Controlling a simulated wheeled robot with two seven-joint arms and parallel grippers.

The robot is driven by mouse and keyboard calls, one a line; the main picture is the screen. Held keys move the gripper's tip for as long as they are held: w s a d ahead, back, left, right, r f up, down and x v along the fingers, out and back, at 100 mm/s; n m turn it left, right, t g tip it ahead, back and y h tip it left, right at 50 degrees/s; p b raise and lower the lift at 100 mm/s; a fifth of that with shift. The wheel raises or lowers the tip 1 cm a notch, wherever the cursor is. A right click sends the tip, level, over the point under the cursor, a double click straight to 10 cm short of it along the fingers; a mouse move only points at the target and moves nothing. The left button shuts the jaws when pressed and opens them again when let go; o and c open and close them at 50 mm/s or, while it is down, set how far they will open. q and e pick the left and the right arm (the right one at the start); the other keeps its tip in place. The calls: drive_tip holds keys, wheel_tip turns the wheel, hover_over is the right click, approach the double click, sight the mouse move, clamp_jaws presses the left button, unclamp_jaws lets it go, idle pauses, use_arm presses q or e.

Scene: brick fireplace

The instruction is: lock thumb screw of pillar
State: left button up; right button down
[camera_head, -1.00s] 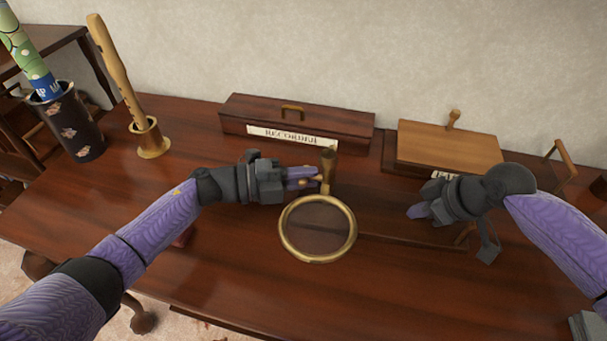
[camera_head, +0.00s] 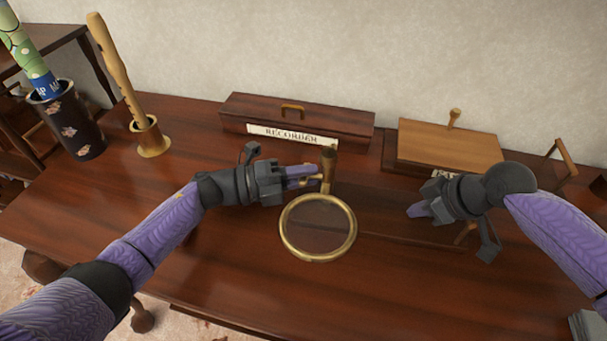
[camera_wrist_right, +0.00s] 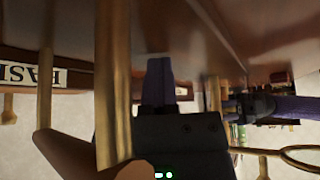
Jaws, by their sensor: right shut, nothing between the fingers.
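The pillar (camera_head: 329,165) is an upright brass post with a round magnifier ring (camera_head: 318,228) in front of it. A small brass thumb screw (camera_head: 312,178) sticks out on its left side. My left gripper (camera_head: 308,177) points right, with its purple fingers at the thumb screw. Whether they press on it cannot be told. My right gripper (camera_head: 420,210) is shut and empty, to the right of the pillar and apart from it. In the right wrist view its purple fingers (camera_wrist_right: 160,80) are together. That view also shows part of the ring (camera_wrist_right: 300,157) and my left arm.
A recorder box (camera_head: 297,118) stands behind the pillar. A wooden box (camera_head: 450,145) with a knob is behind my right gripper. A recorder (camera_head: 115,70) in a brass stand (camera_head: 151,138) and a dark flowered canister (camera_head: 68,125) are at left. The front tabletop (camera_head: 240,270) is clear.

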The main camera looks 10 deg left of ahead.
use_arm(q)
drive_tip(key=o, duration=0.3)
drive_tip(key=shift+f, duration=0.1)
use_arm(e)
drive_tip(key=shift+s+f, duration=0.15)
drive_tip(key=shift+f, duration=0.15)
use_arm(q)
drive_tip(key=shift+o, duration=0.2)
drive_tip(key=shift+a, duration=0.1)
drive_tip(key=v, duration=1.2)
drive_tip(key=shift+s, duration=0.15)
use_arm(e)
wheel_tip(320, 180, up, 7)
drive_tip(key=p, duration=0.5)
drive_tip(key=shift+f, duration=0.15)
use_arm(q)
wheel_tip(320, 180, up, 6)
use_arm(e)
drive_tip(key=shift+f, duration=0.1)
drive_tip(key=shift+w, duration=0.2)
